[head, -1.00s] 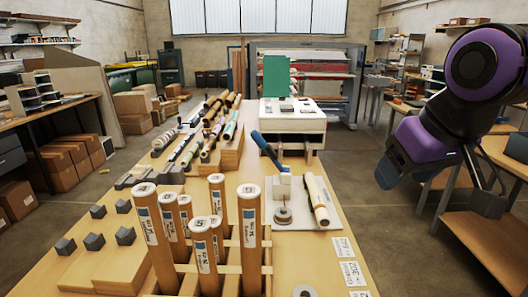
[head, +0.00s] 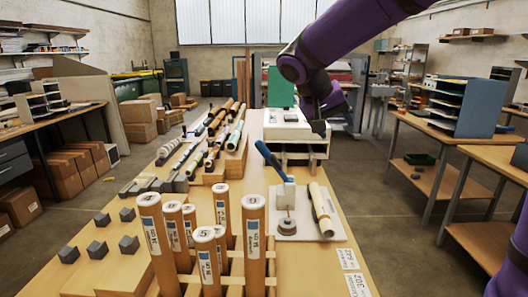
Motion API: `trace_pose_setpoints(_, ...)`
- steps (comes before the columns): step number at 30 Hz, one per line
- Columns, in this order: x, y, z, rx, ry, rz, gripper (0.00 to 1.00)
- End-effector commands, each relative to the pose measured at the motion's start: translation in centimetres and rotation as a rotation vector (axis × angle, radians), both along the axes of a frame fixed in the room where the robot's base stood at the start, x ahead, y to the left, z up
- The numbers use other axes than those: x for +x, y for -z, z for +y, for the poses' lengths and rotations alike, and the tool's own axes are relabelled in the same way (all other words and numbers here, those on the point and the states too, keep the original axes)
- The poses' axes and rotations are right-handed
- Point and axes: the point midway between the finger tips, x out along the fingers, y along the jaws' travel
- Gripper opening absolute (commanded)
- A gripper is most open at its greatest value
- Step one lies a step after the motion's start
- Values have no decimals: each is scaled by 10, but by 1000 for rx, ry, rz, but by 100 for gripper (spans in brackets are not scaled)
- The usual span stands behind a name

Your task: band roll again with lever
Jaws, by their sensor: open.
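A small banding station sits on a pale board (head: 299,233) on the long table. It has a blue lever (head: 268,153) tilted up to the left, above a white block (head: 284,195). A cream roll (head: 323,210) lies on the board right of the block; I cannot tell if a band is around it. A round grey piece (head: 286,226) is in front of the block. My gripper (head: 319,128) hangs above and behind the station, over the front right of the white machine, apart from the lever and roll. Its fingers are small and dark here; it is open and nothing shows in it.
Upright brown tubes (head: 253,240) stand in a rack at the table's front. Several rolls (head: 222,135) lie on wooden supports at left. The white machine (head: 290,118) with a green panel (head: 281,80) stands behind the station. Label cards (head: 351,270) lie at the right edge.

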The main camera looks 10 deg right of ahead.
Motion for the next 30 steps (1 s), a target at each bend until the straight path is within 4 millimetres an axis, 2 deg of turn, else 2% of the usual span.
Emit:
trace_pose_setpoints(1, 19, 6, 5, -40, 15, -5, 61)
trace_pose_setpoints(6, 74, 22, 22, -177, 71, -64, 61)
trace_pose_setpoints(11, 123, 42, 44, -304, 110, -149, 61)
trace_pose_setpoints(18, 190, 84, 88, -480, 134, -323, 61)
trace_pose_setpoints(24, 236, 127, 133, -601, 123, -509, 61)
trace_pose_setpoints(30, 264, 165, 173, -674, 95, -684, 61)
